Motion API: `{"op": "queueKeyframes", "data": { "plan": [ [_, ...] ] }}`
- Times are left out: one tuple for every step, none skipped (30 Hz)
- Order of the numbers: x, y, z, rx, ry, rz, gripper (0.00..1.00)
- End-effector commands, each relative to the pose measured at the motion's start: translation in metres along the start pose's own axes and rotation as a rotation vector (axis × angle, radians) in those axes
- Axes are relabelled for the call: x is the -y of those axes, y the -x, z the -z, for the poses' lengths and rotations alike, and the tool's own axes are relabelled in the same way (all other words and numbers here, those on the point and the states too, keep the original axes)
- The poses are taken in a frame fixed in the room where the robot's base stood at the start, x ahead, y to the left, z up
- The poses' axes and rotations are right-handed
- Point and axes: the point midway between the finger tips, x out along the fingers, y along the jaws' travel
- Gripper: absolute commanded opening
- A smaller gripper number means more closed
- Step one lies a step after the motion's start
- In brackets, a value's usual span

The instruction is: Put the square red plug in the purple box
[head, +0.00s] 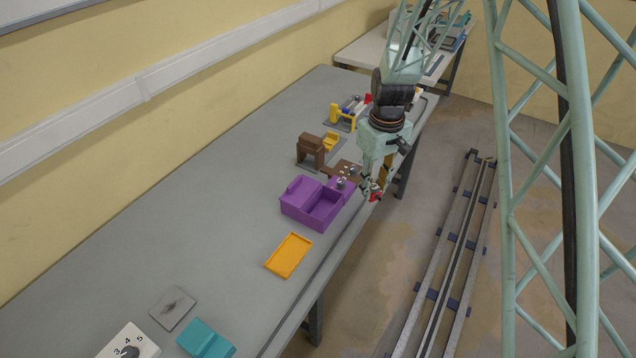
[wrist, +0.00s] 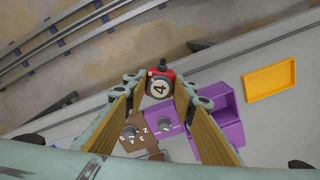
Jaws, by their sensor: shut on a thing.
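My gripper (head: 371,190) hangs at the table's front edge, just right of the purple box in the head view. It is shut on the square red plug (head: 376,197), which also shows between the fingertips in the wrist view (wrist: 165,75), with a white disc marked 4. The purple box (head: 306,211) stands on the table with an open compartment at its front. In the wrist view the purple box (wrist: 235,130) lies below and right of the plug. The plug is apart from the box. My right finger hides part of the box there.
A purple socket block (head: 344,183) with a grey knob adjoins the box, and a brown block (head: 311,151) stands behind. An orange tray (head: 289,256) lies nearer the camera. Teal (head: 205,340) and white (head: 128,343) blocks are further forward.

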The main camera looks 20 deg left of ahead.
Motion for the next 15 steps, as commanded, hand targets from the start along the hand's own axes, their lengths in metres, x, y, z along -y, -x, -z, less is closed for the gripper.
{"op": "queueKeyframes", "data": {
  "plan": [
    [0.013, 0.004, 0.007, 0.000, 0.041, 0.000, 0.12],
    [0.020, 0.005, 0.011, 0.000, 0.066, 0.000, 0.12],
    [0.029, 0.005, 0.016, 0.001, 0.097, 0.000, 0.12],
    [0.036, 0.006, 0.019, 0.001, 0.122, 0.000, 0.12],
    [0.043, 0.006, 0.023, 0.001, 0.145, 0.000, 0.12],
    [0.052, 0.007, 0.027, 0.001, 0.177, 0.000, 0.12],
    [0.059, 0.008, 0.030, 0.001, 0.201, 0.000, 0.12],
    [0.066, 0.009, 0.034, 0.001, 0.226, 0.000, 0.12],
    [0.075, 0.009, 0.038, 0.001, 0.257, 0.000, 0.12],
    [0.083, 0.010, 0.041, 0.001, 0.282, 0.000, 0.12],
    [0.089, 0.011, 0.043, 0.001, 0.304, 0.000, 0.12],
    [0.099, 0.011, 0.047, 0.001, 0.336, 0.000, 0.12],
    [0.105, 0.011, 0.049, 0.001, 0.357, 0.001, 0.12],
    [0.111, 0.012, 0.051, 0.001, 0.377, 0.001, 0.12],
    [0.119, 0.012, 0.054, 0.001, 0.404, 0.001, 0.12]
  ]
}}
